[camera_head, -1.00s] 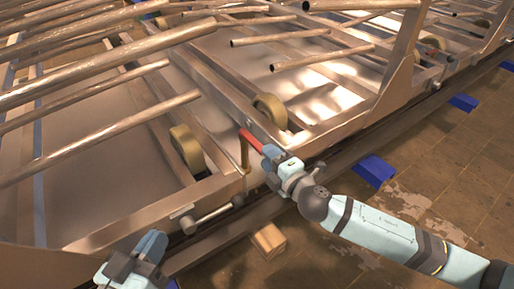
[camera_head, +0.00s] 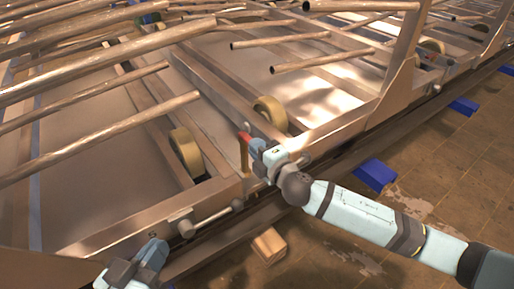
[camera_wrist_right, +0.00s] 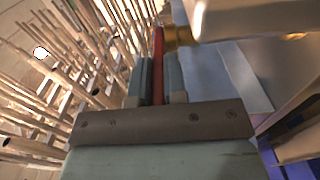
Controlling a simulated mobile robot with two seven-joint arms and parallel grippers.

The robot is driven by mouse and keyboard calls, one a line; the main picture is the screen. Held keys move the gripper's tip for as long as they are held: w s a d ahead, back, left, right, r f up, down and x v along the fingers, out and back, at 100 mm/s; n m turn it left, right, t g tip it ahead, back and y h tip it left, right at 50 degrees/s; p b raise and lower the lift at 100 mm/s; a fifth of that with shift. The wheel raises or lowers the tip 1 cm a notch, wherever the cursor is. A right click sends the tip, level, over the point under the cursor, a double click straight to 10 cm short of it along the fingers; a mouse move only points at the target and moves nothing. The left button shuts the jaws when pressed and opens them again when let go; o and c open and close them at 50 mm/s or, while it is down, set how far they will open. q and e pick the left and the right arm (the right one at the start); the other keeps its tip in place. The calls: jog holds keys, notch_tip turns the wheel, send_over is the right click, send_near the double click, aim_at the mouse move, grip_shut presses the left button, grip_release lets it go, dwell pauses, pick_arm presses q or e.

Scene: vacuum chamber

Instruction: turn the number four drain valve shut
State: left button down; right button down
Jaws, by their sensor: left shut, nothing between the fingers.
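A drain valve with a red lever handle (camera_head: 245,136) stands on a brass-coloured stem (camera_head: 244,157) at the frame's near edge. No number is readable on it. My right gripper (camera_head: 257,147) is at this handle. In the right wrist view, the red handle (camera_wrist_right: 158,55) runs between its two fingers (camera_wrist_right: 159,82), which are shut on it. The handle's far end reaches a brass part (camera_wrist_right: 178,36). My left gripper (camera_head: 158,248) is shut and empty, low at the left beside the frame's front rail, away from the valve.
A metal lever with a round knob (camera_head: 237,204) sticks out between my grippers. Long metal tubes (camera_head: 110,133) cross the upper left. Wheels (camera_head: 270,112) sit inside the frame. A wooden block (camera_head: 269,245) and blue blocks (camera_head: 375,174) lie along the tiled floor.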

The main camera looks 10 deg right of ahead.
pick_arm(q)
jog(key=shift+r+t+p, duration=0.4)
jog(key=shift+r+p, duration=0.3)
jog(key=shift+r, duration=0.3)
pick_arm(e)
jog(key=shift+s+a+m+t+h, duration=0.15)
jog(key=shift+a+m+t+h, duration=0.25)
jog(key=shift+m+h, duration=0.55)
jog(key=shift+s+a+m+t+h, duration=0.15)
jog(key=shift+a+m+h, duration=0.35)
jog(key=shift+h, duration=0.85)
jog(key=c, duration=1.2)
grip_release()
pick_arm(q)
jog(key=shift+a+f, duration=0.1)
pick_arm(e)
jog(key=shift+o, duration=0.2)
jog(key=shift+w, duration=0.1)
